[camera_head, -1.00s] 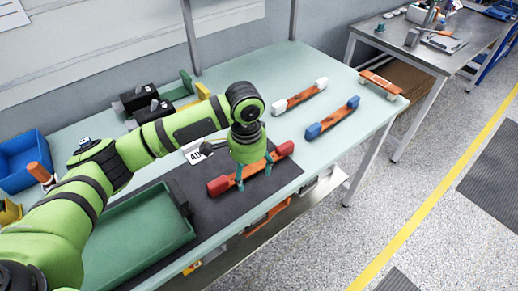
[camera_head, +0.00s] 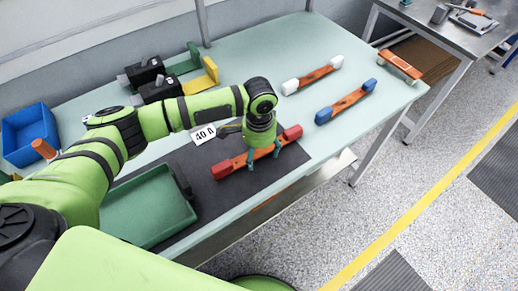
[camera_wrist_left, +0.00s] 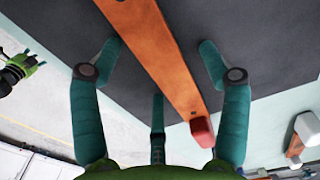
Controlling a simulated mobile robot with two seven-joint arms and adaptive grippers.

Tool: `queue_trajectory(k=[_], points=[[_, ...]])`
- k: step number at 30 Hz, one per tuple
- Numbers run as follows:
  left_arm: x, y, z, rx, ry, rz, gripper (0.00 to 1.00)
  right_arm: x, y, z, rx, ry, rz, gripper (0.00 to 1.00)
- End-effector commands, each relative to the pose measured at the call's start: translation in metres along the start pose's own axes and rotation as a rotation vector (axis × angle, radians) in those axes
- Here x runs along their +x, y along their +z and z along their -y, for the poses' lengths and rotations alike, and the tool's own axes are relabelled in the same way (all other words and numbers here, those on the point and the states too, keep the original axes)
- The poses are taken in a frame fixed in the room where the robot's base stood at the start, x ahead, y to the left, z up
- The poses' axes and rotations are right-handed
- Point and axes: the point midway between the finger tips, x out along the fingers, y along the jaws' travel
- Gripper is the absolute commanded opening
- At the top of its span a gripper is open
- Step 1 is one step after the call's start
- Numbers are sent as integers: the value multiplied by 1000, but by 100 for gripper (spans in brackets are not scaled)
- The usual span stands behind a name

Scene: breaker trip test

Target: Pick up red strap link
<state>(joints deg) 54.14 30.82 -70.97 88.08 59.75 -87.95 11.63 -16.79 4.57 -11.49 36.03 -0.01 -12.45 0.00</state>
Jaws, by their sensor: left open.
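The red strap link, an orange bar with red ends (camera_head: 232,163), lies on the dark mat (camera_head: 213,200). In the left wrist view the link's orange bar (camera_wrist_left: 165,65) runs between my fingers, its red end (camera_wrist_left: 202,131) near the right finger. My left gripper (camera_head: 264,155) points down over the middle of the link, its teal fingers open on either side of it. In the left wrist view the open fingers (camera_wrist_left: 161,52) show gaps to the bar, and a third finger shows below. My right gripper is not in view.
A white-ended link (camera_head: 312,75) and a blue-ended link (camera_head: 346,102) lie on the table behind and to the right. Another orange piece (camera_head: 400,66) lies at the far right edge. A green tray (camera_head: 150,215), a blue bin (camera_head: 30,135) and black blocks (camera_head: 160,88) are left.

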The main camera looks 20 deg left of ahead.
Motion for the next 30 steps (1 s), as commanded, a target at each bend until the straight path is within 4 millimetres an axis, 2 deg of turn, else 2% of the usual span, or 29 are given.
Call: queue_trajectory(k=[2, 5, 6, 8, 15, 22, 26, 30], points=[[0, 0, 0, 0, 0, 0, 76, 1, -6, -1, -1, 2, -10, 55], [0, 0, 0, 0, 0, 0, 40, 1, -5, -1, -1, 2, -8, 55], [0, 0, 0, 0, 1, 0, 24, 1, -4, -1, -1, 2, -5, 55], [0, 0, 0, 0, 0, 0, 3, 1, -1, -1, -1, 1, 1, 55], [-1, -1, 0, 0, 0, -2, 2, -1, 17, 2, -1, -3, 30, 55], [-7, -1, 0, 0, 1, -4, 2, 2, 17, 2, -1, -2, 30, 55], [-19, -2, 0, 1, 1, -5, 2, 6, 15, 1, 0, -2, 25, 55], [-43, -2, 0, 1, 0, -8, 2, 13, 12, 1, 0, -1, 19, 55]])
